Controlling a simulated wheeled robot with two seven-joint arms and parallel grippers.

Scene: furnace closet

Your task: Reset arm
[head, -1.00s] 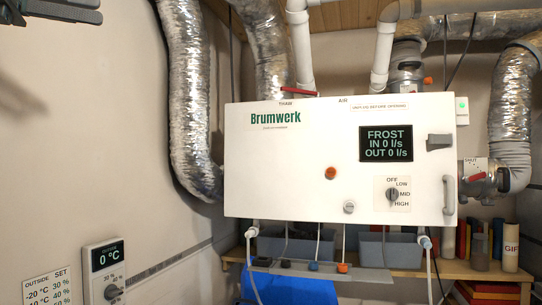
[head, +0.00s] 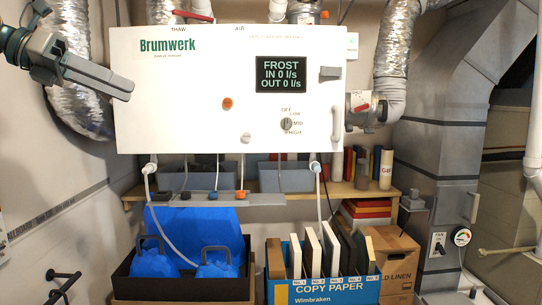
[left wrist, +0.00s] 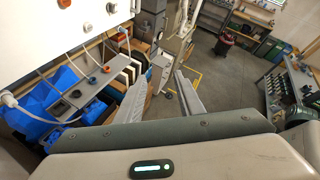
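My left gripper (head: 103,80) is in the upper left of the head view, in front of the left end of the white Brumwerk unit (head: 190,95). In the left wrist view, the left gripper's two fingers (left wrist: 163,92) stand apart with nothing between them. The fingers point out into the room, to the right of the unit, whose white face (left wrist: 75,20) shows at the upper left. My right gripper is in neither view now.
A grey duct (head: 440,130) stands at right. In the left wrist view, open floor (left wrist: 225,75) lies beyond the fingers.

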